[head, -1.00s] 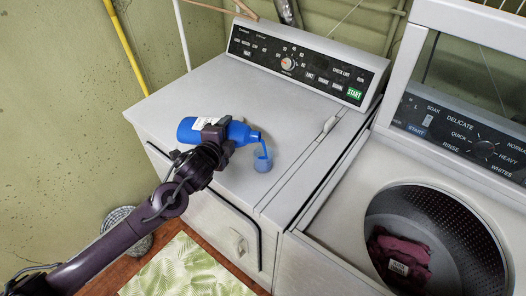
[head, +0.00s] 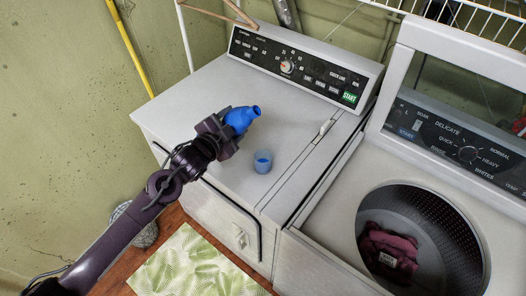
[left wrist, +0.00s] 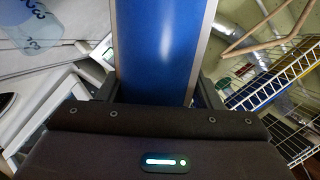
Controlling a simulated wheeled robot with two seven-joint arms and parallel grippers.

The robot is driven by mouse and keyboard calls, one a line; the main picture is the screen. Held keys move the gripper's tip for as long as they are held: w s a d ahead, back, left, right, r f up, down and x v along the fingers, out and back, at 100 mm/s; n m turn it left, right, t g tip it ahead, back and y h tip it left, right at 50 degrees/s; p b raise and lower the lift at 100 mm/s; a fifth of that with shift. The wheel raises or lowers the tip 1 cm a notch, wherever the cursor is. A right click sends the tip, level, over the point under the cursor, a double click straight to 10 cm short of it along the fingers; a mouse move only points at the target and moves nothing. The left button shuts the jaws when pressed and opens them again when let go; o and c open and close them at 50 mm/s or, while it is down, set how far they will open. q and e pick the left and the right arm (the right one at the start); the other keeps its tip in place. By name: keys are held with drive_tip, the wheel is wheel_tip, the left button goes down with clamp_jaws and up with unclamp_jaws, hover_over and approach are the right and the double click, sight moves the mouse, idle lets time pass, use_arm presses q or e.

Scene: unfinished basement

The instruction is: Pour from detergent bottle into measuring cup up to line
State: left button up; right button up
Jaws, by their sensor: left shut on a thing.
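The blue detergent bottle (head: 240,118) is in my left gripper (head: 222,132), held above the top of the closed white machine in the head view. Its open neck points right and somewhat up, and no stream leaves it. In the left wrist view the bottle's blue side (left wrist: 160,45) fills the space between the fingers. The small clear measuring cup (head: 263,161) stands upright on the machine top, right of and below the bottle, apart from it. Blue liquid shows in the cup; its level against the line is too small to tell. My right gripper is in neither view.
The white machine top (head: 200,95) is otherwise clear around the cup. To the right, an open washer (head: 330,215) holds a dark red cloth (head: 388,250) in its drum. A green patterned rug (head: 195,265) lies on the floor. A wire shelf (head: 490,25) hangs at upper right.

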sight(248, 110)
use_arm(q)
drive_tip(key=shift+d+r+n+h+p, duration=0.5)
drive_tip(key=shift+d+r+n+p, duration=0.2)
drive_tip(key=shift+r+n, duration=0.4)
drive_tip(key=shift+s+d+r+n, duration=0.2)
drive_tip(key=shift+d+n, duration=0.3)
drive_tip(key=shift+n, duration=0.2)
drive_tip(key=d+n, duration=0.1)
drive_tip(key=n+t+h, duration=0.1)
drive_tip(key=d+n, duration=0.1)
drive_tip(key=shift+s+d+r, duration=0.25)
drive_tip(key=shift+d+r, duration=0.05)
drive_tip(key=shift+d, duration=0.05)
drive_tip(key=shift+a+r+p, duration=0.1)
drive_tip(key=shift+r+p, duration=0.35)
drive_tip(key=shift+r, duration=0.15)
wheel_tip(248, 110, up, 2)
drive_tip(key=shift+p, duration=0.85)
drive_tip(key=shift+f, duration=0.1)
